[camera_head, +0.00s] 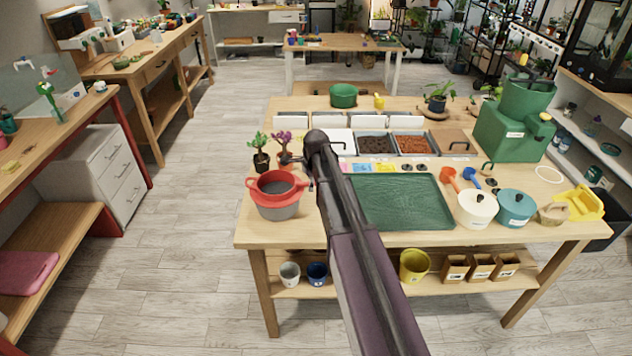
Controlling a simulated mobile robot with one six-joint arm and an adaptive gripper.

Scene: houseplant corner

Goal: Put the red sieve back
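The red sieve (277,186), with two loop handles, sits on top of a grey bowl (279,211) at the left front of the potting table (258,235). My arm reaches up from the bottom of the view over the table's middle.
Two small potted plants (261,162) stand just behind the sieve. A green tray (405,205) lies right of my arm. Bins of soil (376,144) and pebbles (414,145) stand behind it. A cream pot (477,208) and a teal pot (515,207) stand at right.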

